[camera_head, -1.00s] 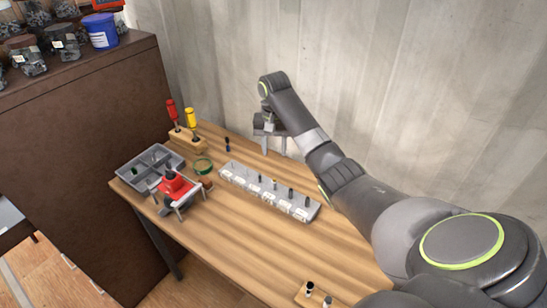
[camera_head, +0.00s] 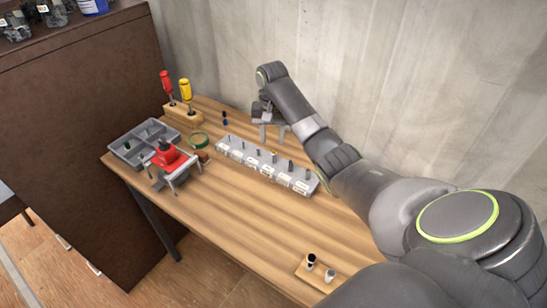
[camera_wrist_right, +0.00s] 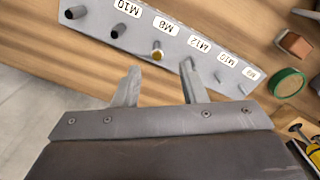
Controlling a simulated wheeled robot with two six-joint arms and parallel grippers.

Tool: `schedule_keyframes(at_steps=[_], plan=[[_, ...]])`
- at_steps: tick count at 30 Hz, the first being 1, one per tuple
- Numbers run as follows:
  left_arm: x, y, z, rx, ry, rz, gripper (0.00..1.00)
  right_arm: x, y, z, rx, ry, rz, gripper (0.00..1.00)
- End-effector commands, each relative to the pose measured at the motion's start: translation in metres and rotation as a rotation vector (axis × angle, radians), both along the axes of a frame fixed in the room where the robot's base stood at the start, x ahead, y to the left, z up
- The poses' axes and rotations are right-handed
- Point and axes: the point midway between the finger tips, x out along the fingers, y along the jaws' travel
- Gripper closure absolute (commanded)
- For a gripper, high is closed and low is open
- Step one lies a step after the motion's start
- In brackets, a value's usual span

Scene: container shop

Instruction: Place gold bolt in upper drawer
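The gold bolt (camera_wrist_right: 157,52) stands in a grey labelled rack (camera_wrist_right: 92,27) at the M8 mark. In the head view the bolt (camera_head: 274,153) is a tiny gold spot in the rack (camera_head: 236,155). My right gripper (camera_wrist_right: 160,67) is open and empty. In the wrist view its fingertips lie either side of the bolt's direction, with the bolt a little beyond them, not between them. In the head view the right gripper (camera_head: 271,135) hangs just behind the rack. My left gripper is out of view. I cannot make out an upper drawer.
The wooden table (camera_head: 220,220) carries a red and grey device (camera_head: 168,160), a divided grey tray (camera_head: 127,153), a green ring (camera_head: 199,140) and a screwdriver stand (camera_head: 182,118). A small bolt block (camera_head: 314,275) lies at the front. A tall brown cabinet (camera_head: 80,130) stands left.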

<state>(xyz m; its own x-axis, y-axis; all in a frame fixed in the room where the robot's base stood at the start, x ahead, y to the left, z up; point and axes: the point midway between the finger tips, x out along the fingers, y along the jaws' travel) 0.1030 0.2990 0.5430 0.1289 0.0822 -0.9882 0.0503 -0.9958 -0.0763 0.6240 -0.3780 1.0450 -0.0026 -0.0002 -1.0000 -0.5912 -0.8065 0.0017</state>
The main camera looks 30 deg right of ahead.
Motion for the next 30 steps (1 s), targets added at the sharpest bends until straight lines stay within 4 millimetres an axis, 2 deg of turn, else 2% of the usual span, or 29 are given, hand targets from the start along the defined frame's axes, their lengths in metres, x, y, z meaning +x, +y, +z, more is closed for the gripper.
schedule_keyframes(at_steps=[1, 9, 15, 19, 28, 30], plan=[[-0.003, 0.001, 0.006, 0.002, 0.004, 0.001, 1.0, 0.0, 0.0, -0.005, 0.001, 0.002, -0.001, 0.62], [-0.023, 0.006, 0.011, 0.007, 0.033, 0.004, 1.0, 0.0, -0.001, -0.025, 0.001, 0.001, -0.001, 0.62], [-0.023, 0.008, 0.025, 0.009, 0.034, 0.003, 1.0, -0.001, -0.004, -0.051, 0.001, 0.003, -0.002, 0.62], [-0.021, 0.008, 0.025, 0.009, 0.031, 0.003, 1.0, -0.001, -0.004, -0.066, 0.0, 0.0, 0.0, 0.62], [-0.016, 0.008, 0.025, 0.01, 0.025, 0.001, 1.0, -0.001, -0.005, -0.072, -0.001, -0.002, 0.0, 0.62], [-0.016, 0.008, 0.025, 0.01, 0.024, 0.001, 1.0, -0.001, -0.005, -0.072, -0.001, -0.002, 0.0, 0.7]])
